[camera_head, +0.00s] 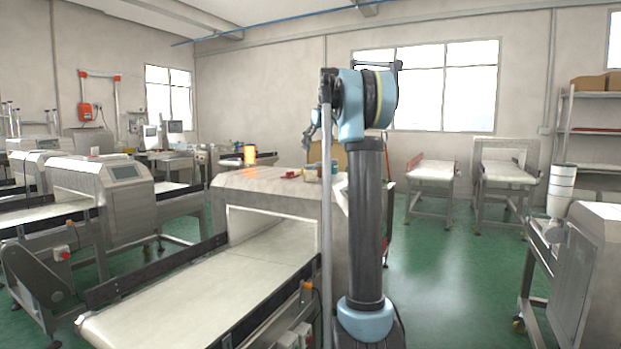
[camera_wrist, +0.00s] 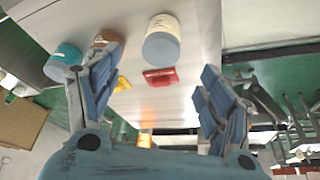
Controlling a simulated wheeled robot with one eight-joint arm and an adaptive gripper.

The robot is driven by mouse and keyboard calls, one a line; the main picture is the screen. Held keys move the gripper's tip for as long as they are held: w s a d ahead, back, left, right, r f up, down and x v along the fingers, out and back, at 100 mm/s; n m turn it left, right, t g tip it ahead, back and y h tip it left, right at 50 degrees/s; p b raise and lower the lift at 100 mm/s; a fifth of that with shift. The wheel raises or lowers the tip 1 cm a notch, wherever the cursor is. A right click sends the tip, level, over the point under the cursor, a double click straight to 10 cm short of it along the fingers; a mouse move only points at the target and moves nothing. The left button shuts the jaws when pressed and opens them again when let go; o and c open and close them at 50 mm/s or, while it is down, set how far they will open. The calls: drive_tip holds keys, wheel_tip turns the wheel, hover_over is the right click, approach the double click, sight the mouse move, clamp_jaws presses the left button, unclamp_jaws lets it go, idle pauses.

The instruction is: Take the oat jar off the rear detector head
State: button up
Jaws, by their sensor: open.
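The grey detector head (camera_head: 262,181) stands left of my arm, and its pale top fills much of the wrist view (camera_wrist: 192,52). On it stands a jar with a tan side and grey-blue end (camera_wrist: 160,40), seen between the finger lines; it may be the oat jar, but no label is readable. A teal jar (camera_wrist: 63,60) and a brown jar (camera_wrist: 105,38) stand beside it, the brown one partly covered by a finger. My gripper (camera_wrist: 162,58) is open and empty, apart from the jars; it also shows small beside my arm in the head view (camera_head: 312,130).
A red object (camera_wrist: 160,77) and a yellow object (camera_wrist: 122,84) lie near the jars. An orange glowing cylinder (camera_head: 250,154) stands at the head's far edge. A conveyor belt (camera_head: 200,295) runs through the opening. Green floor is free at right, before another machine (camera_head: 590,270).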

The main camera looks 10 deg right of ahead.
sight(310, 170)
drive_tip(key=x, duration=1.1)
drive_tip(key=shift+w+a+f, duration=0.1)
drive_tip(key=shift+a+f, duration=0.1)
drive_tip(key=shift+f, duration=0.15)
drive_tip(key=c, duration=1.2)
